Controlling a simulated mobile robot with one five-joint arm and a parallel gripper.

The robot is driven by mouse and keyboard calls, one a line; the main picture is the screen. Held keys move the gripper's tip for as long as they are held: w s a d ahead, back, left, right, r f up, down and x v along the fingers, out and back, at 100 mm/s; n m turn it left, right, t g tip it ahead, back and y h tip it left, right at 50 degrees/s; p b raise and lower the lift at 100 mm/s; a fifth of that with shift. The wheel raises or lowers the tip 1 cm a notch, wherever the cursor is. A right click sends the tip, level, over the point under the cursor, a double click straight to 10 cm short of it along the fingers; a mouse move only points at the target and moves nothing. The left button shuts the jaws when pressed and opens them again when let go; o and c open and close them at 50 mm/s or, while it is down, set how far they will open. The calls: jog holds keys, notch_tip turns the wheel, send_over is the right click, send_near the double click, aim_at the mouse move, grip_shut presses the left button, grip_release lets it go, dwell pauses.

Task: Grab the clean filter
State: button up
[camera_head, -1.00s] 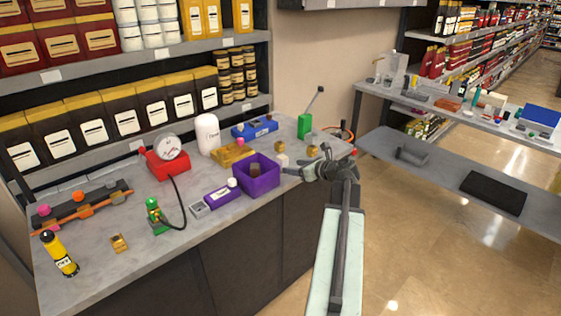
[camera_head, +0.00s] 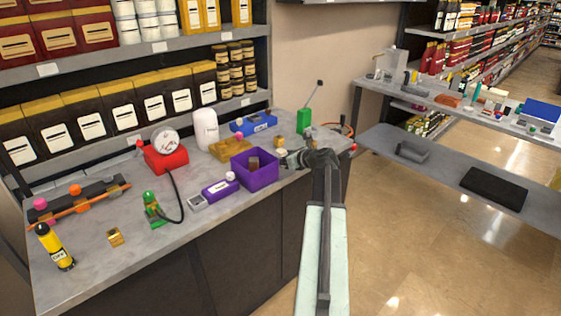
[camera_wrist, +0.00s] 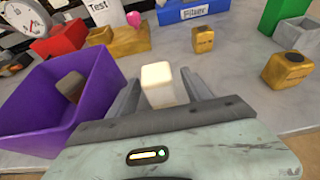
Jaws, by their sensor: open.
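A small cream-white block (camera_wrist: 158,84), apparently the clean filter, stands on the counter in the wrist view. In the head view it is partly hidden at my gripper's tip (camera_head: 282,152). My gripper (camera_wrist: 162,92) is open, with one finger on each side of the block. It also shows in the head view (camera_head: 288,157). I cannot tell whether either finger touches the block. A dark brown-grey block (camera_wrist: 71,84) sits inside the purple bin (camera_wrist: 35,128), left of my gripper.
The purple bin's wall is close to my left finger. Brass blocks (camera_wrist: 202,39) (camera_wrist: 287,69) stand beyond and to the right. A blue box labelled Filter (camera_wrist: 190,11) and a red gauge (camera_head: 166,157) are farther back.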

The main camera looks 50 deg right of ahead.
aim_at(281, 150)
grip_shut()
jog(key=shift+r+p, duration=0.5)
jog(key=shift+r, duration=0.05)
notch_tip(281, 150, up, 3)
jog(key=p, duration=0.3)
jog(key=shift+r, duration=0.1)
jog(key=s+d+p, duration=0.1)
jog(key=s, duration=1.5)
jog(key=shift+r, duration=0.4)
